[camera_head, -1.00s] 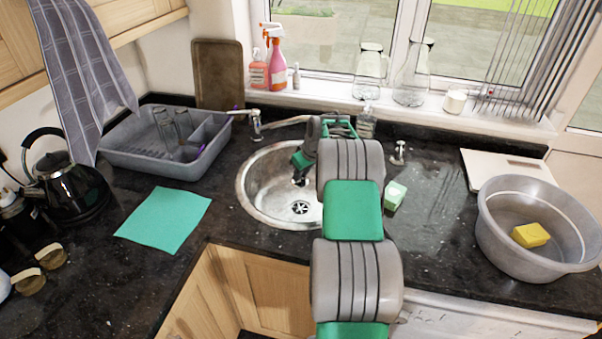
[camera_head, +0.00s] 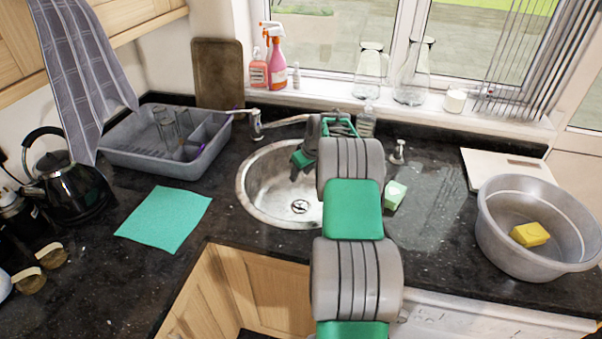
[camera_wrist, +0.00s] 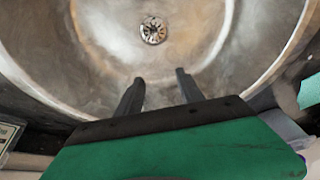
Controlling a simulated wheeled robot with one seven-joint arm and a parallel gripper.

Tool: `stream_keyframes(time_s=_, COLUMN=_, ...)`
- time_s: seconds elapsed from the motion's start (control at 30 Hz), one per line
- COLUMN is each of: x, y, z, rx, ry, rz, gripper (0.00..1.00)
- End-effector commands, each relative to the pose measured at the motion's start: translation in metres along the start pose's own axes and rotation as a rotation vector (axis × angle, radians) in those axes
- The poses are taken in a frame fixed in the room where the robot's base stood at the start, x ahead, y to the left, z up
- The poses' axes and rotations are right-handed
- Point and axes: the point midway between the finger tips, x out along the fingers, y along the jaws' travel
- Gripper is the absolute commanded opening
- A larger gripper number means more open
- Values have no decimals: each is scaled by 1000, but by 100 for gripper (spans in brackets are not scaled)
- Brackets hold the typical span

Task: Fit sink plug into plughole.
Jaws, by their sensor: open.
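The plughole (camera_head: 300,207) is a small round metal fitting in the floor of the round steel sink (camera_head: 255,200). In the wrist view, the plughole (camera_wrist: 153,31) has a bright rim and a patchy dark and light middle. I cannot make out a separate sink plug, nor tell whether one sits in the hole. My gripper (camera_head: 295,176) is over the sink bowl, above and behind the plughole. In the wrist view, my gripper (camera_wrist: 158,76) has its two dark fingers apart with nothing between them. My arm hides the sink's right side.
The tap (camera_head: 257,124) stands behind the sink. A green and white sponge (camera_head: 395,195) lies at right. A grey basin (camera_head: 500,235) holds a yellow sponge (camera_head: 530,234). A dish rack (camera_head: 140,160) and teal cloth (camera_head: 165,218) are at left, with clear worktop near the cloth.

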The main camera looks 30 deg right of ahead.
Motion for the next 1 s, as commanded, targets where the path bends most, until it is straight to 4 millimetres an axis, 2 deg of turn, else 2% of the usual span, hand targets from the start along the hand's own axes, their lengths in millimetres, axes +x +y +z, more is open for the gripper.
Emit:
stream_keyframes(time_s=0.37, x=-61, y=0, z=-26, rx=-1, ry=2, rz=1, gripper=45)
stream_keyframes(time_s=0.77, x=-63, y=-1, z=-27, rx=-1, ry=1, rz=1, gripper=45)
stream_keyframes(time_s=0.87, x=-79, y=-20, z=-35, rx=-3, ry=2, rz=5, gripper=45)
stream_keyframes(time_s=0.97, x=-118, y=-70, z=-46, rx=-1, ry=-1, rz=11, gripper=45)
stream_keyframes(time_s=1.0, x=-138, y=-97, z=-47, rx=3, ry=-3, rz=14, gripper=45)
